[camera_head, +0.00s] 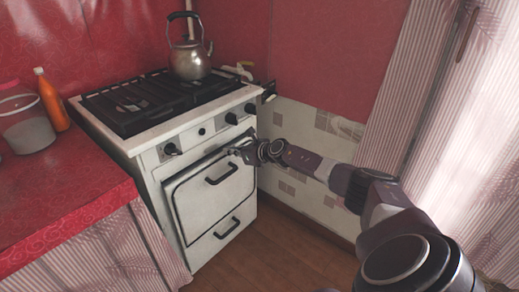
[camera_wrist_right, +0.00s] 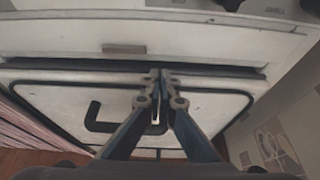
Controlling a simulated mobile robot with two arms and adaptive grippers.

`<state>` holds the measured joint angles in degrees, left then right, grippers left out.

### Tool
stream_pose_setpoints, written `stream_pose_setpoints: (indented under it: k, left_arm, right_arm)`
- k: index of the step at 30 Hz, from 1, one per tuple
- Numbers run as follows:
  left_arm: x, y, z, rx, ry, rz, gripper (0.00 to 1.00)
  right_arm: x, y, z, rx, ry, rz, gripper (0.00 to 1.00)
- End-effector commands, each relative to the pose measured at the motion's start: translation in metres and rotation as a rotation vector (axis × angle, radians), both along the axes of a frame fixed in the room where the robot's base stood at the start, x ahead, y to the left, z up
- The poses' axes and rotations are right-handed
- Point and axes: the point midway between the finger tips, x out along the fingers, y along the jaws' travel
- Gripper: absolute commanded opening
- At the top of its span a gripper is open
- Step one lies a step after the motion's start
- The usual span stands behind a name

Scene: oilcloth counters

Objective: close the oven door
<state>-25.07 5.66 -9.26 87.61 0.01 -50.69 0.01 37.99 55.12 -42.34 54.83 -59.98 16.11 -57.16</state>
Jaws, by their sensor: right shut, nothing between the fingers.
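The white oven door (camera_head: 192,200) with its dark handle (camera_head: 222,174) is on the front of the stove (camera_head: 150,165). It stands nearly flush, and a dark gap runs along its top edge in the wrist view, where the door (camera_wrist_right: 60,100) also shows. I cannot tell if it is fully shut. My right gripper (camera_head: 238,151) is at the door's upper right part; its fingers (camera_wrist_right: 158,78) are together and empty, close to the door's top edge, right of the handle (camera_wrist_right: 95,122). Contact is unclear. My left gripper is not in view.
A kettle (camera_head: 190,60) stands on the hob. A lower drawer handle (camera_head: 227,228) is below the door. A red counter (camera_head: 60,195) with an orange bottle (camera_head: 52,100) and a jar (camera_head: 26,125) adjoins at left. A tiled wall (camera_head: 300,125) is close at right. Wooden floor (camera_head: 270,255) lies in front.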

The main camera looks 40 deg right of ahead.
Motion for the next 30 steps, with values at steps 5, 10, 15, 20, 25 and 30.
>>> stream_pose_setpoints:
  k: [5,10,15,20,25,30]
  left_arm:
    - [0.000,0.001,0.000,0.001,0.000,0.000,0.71]
    - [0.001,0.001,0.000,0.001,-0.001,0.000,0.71]
    - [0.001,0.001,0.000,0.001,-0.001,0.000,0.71]
    - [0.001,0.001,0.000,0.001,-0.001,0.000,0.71]
    - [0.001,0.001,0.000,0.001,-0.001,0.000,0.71]
    - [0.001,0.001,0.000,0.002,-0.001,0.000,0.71]
  right_arm:
    - [-0.029,-0.005,0.005,-0.011,0.013,0.003,0.00]
    - [-0.058,-0.008,0.014,-0.013,0.020,0.004,0.00]
    - [-0.084,-0.010,0.022,-0.013,0.027,0.005,0.00]
    - [-0.097,-0.012,0.026,-0.009,0.026,0.001,0.00]
    - [-0.105,-0.012,0.030,-0.009,0.026,0.003,0.00]
    - [-0.107,-0.012,0.032,-0.010,0.026,0.004,0.00]
